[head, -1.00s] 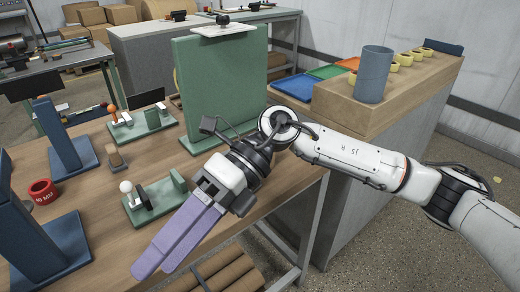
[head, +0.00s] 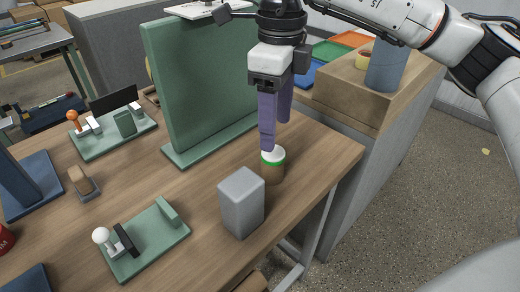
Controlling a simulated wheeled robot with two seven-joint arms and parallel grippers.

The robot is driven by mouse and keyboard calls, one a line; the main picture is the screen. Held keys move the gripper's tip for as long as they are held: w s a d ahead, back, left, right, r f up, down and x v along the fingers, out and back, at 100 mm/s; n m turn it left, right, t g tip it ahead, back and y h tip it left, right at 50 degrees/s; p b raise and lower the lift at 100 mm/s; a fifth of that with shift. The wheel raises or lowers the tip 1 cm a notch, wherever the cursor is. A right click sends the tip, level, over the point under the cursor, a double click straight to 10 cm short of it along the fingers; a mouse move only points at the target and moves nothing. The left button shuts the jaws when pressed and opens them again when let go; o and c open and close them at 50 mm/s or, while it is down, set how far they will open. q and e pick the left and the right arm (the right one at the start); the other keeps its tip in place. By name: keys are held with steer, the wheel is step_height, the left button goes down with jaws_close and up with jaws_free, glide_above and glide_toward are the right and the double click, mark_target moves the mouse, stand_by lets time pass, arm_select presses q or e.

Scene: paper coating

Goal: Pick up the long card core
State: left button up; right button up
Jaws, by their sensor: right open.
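An upright brown card-coloured cylinder (head: 272,172) with a green band and a pale top stands near the right edge of the wooden bench. It looks like a card core; I cannot tell if it is the long one. My right gripper (head: 277,137) points down with purple fingers, open, right above it. The near fingertip overlaps the cylinder's pale top in the picture; I cannot tell if they touch. My left gripper is not in view.
A grey block (head: 241,203) stands just in front of the cylinder. A tall green panel (head: 200,85) rises behind it. A green fixture with a white knob (head: 101,236) lies front left. A blue-grey cylinder (head: 385,68) stands on the wooden counter at right.

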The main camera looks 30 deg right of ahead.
mark_target(273, 160)
step_height(273, 160, down, 4)
steer(key=shift+f, duration=0.15)
steer(key=shift+w+f, duration=0.15)
steer(key=shift+f, duration=2.8)
steer(key=c, duration=1.1)
steer(key=shift+c, duration=0.2)
